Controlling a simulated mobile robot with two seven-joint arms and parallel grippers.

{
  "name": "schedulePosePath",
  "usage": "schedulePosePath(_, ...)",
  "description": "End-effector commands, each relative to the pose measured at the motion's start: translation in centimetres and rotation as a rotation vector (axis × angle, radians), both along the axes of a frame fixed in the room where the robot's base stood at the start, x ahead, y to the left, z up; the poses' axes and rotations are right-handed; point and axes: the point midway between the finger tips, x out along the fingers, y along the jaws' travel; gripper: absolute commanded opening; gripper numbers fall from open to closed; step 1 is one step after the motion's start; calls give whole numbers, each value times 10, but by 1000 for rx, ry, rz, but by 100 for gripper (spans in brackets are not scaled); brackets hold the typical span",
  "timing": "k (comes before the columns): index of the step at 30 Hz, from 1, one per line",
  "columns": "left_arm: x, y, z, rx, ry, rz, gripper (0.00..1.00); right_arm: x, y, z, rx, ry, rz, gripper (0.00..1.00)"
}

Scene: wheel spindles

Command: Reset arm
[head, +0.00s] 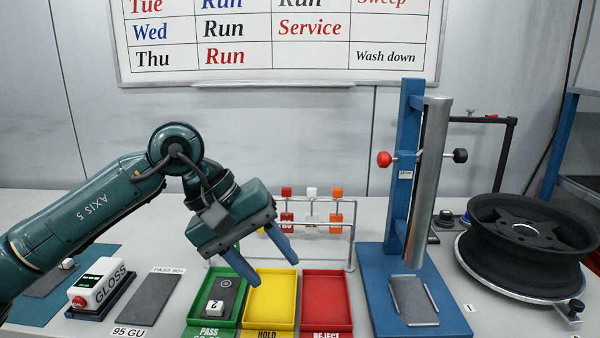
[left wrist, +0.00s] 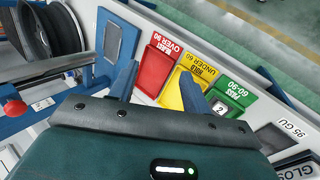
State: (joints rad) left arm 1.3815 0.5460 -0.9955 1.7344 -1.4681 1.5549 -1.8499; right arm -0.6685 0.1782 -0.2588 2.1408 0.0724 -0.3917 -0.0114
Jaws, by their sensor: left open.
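My left gripper (head: 267,262) comes in from the left on a dark green arm. Its two blue fingers are spread apart with nothing between them, above the back of the trays. In the left wrist view the open fingers (left wrist: 160,88) show against the red tray (left wrist: 157,68) and the yellow tray (left wrist: 172,95). My right gripper is not in view.
The green PASS tray (head: 233,312) holds a dark plate with a block marked 2. The yellow HOLD tray (head: 270,325) and red REJECT tray (head: 327,325) look empty. A blue press stand (head: 408,140), black wheel (head: 527,245) and gloss meter (head: 97,283) stand around.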

Motion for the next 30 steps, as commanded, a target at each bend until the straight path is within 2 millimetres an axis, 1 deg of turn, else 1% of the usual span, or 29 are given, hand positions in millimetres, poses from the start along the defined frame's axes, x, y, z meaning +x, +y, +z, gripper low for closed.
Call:
schedulePosePath(1,-13,-18,-9,-97,107,20,48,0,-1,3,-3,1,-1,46)
schedulePosePath(2,-21,-29,-12,-159,174,37,48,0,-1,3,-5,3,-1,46)
schedulePosePath(3,-32,-44,-14,-246,278,64,48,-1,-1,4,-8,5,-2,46)
schedulePosePath(5,-48,-63,-14,-380,455,118,48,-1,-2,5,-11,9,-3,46)
schedulePosePath(6,-57,-74,-12,-469,584,160,48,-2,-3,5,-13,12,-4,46)
schedulePosePath(8,-67,-87,-6,-593,792,229,48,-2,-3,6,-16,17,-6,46)
schedulePosePath(10,-73,-96,4,-726,1046,318,48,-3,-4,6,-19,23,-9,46)
schedulePosePath(11,-74,-97,7,-780,1160,357,48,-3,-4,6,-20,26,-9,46)
schedulePosePath(12,-72,-97,12,-848,1314,412,48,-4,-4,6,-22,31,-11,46)
schedulePosePath(14,-67,-94,16,-939,1553,493,48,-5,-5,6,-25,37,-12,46)
schedulePosePath(15,-61,-89,16,-996,1716,550,48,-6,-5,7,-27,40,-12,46)
schedulePosePath(17,-50,-79,12,-1072,1968,633,48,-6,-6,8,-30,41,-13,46)
schedulePosePath(18,-42,-71,6,-1121,2138,687,48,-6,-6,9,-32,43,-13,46)
schedulePosePath(20,-31,-56,-8,-1185,2398,766,48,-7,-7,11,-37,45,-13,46)
schedulePosePath(21,-24,-44,-21,-1225,2574,816,48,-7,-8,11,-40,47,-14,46)
schedulePosePath(22,-19,-35,-34,-1254,2706,853,48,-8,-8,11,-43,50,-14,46)
schedulePosePath(23,-16,-26,-47,1201,-2669,-831,48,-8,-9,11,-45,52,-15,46)
schedulePosePath(24,-13,-13,-68,1099,-2524,-772,48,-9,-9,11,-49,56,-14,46)
schedulePosePath(26,-14,6,-103,954,-2303,-679,48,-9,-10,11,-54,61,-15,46)
schedulePosePath(27,-18,19,-128,867,-2153,-615,48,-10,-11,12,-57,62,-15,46)
schedulePosePath(29,-31,37,-168,748,-1929,-516,48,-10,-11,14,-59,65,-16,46)
schedulePosePath(30,-43,48,-193,680,-1788,-453,48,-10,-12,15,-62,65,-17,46)
